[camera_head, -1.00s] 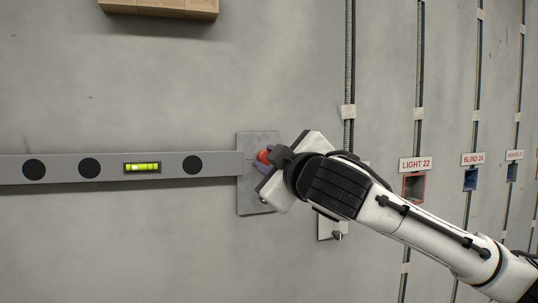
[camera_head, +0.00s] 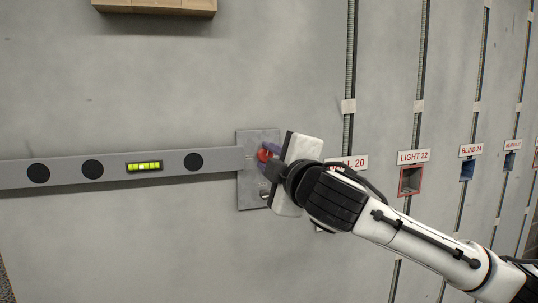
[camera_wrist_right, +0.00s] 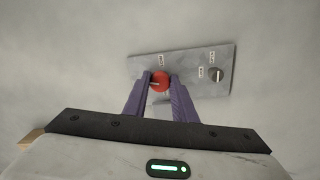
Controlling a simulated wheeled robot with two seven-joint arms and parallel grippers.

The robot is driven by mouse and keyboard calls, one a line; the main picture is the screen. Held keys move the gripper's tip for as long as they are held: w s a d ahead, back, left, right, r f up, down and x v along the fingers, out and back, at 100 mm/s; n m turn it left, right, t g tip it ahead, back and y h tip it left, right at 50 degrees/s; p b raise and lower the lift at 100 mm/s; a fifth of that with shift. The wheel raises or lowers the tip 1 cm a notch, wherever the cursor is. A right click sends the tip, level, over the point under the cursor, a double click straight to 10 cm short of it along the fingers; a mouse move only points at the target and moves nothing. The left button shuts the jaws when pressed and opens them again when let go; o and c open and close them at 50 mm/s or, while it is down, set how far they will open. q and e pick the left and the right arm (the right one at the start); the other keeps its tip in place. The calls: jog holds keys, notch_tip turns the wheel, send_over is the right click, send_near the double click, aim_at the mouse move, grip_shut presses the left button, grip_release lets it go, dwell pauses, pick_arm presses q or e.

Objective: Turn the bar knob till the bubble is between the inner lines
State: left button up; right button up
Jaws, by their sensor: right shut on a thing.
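The grey level bar (camera_head: 120,168) runs across the wall on the left of the head view, its right end slightly higher in the picture. Its yellow-green vial (camera_head: 144,166) is lit, but the bubble's place against the lines is too small to tell. The red bar knob (camera_head: 263,156) sits on a grey plate (camera_head: 258,194) at the bar's right end. My right gripper (camera_head: 269,158) is shut on the knob. In the right wrist view, its purple fingers (camera_wrist_right: 161,88) are on either side of the red knob (camera_wrist_right: 161,81). My left gripper is not in view.
A wooden block (camera_head: 157,5) is on the wall at the top. To the right are vertical conduits and labelled boxes, such as LIGHT 22 (camera_head: 412,157). The wall below the bar is clear.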

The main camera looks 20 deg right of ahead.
jog(key=o, duration=1)
jog(key=shift+o, duration=0.2)
jog(key=s+b, duration=0.1)
jog(key=s, duration=0.9)
jog(key=shift+s+d, duration=0.15)
jog(key=shift+d, duration=0.05)
jog(key=shift+f, duration=0.1)
jog(key=s+a+f+m+g+y, duration=0.1)
jog(key=a+f+m+g+y, duration=0.2)
jog(key=f, duration=1.4)
jog(key=a+f+m+g+y, duration=0.1)
jog(key=a+f+m+g, duration=0.3)
jog(key=f, duration=1.4)
jog(key=s+d+f+m+g+h, duration=0.1)
jog(key=s+d+f+m, duration=0.1)
jog(key=s+f, duration=1)
jog(key=s+d+f+m+g+h, duration=0.1)
jog(key=s+f+m, duration=0.3)
jog(key=s+f, duration=0.7)
notch_tip(320, 180, down, 3)
jog(key=shift+s+d, duration=0.35)
jog(key=shift+s, duration=0.05)
